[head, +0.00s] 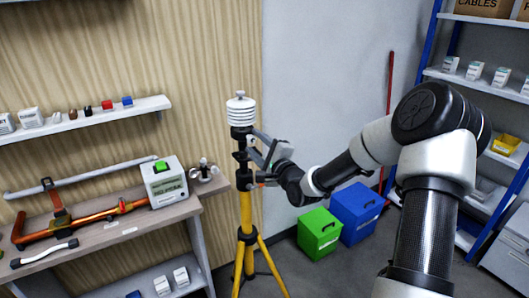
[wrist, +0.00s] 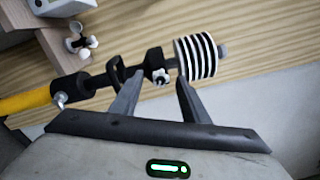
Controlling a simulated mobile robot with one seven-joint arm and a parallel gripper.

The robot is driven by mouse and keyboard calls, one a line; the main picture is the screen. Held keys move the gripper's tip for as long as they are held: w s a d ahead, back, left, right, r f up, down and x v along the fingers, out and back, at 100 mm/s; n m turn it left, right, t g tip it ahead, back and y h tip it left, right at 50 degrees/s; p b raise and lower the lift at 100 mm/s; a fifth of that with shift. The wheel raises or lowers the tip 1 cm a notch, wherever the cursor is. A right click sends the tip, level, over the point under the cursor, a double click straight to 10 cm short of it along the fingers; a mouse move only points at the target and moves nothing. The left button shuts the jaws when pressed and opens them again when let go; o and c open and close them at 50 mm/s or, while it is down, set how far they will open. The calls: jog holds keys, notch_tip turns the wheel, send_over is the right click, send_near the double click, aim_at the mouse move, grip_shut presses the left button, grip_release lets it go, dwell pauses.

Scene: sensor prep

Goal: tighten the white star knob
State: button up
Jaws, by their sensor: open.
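The white star knob (wrist: 160,76) shows in the wrist view on a black clamp on the mast, just below the white-ringed sensor head (wrist: 196,57). My gripper (wrist: 160,82) is open and empty, with one fingertip on each side of the knob in the picture. Whether the fingers touch it I cannot tell. In the head view my gripper (head: 256,158) reaches the mast from the right. The sensor head (head: 241,111) stands upright on the yellow tripod (head: 246,215).
A bench (head: 110,238) at left holds an orange pipe tool and a white meter box (head: 165,182). A small fitting with white balls (head: 206,170) sits beside the tripod. Green (head: 319,234) and blue (head: 356,212) bins stand on the floor behind my arm.

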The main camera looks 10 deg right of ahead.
jog(key=v, duration=1.7)
